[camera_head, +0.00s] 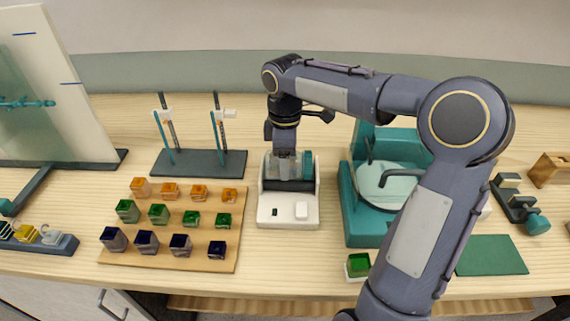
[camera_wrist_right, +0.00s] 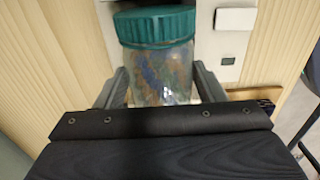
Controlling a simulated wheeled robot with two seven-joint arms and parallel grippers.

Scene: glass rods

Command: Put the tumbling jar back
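The tumbling jar (camera_wrist_right: 160,70) is a clear jar with a ribbed teal lid and multicoloured bits inside. In the right wrist view it lies between the two fingers of my right gripper (camera_wrist_right: 160,88), which press close along both sides. In the head view my right gripper (camera_head: 286,172) points down over a white device (camera_head: 272,211). The jar's teal lid (camera_head: 307,166) shows to the right of the fingers, and the jar lies sideways at the device's dark recess. I cannot tell whether the jar touches the device. My left gripper is not in view.
A board of coloured cubes (camera_head: 170,248) is at the left, with a rack of upright rods (camera_head: 200,162) behind it. A teal machine (camera_head: 360,228) stands close on the right, partly behind my right arm. A green mat (camera_head: 492,256) lies farther right.

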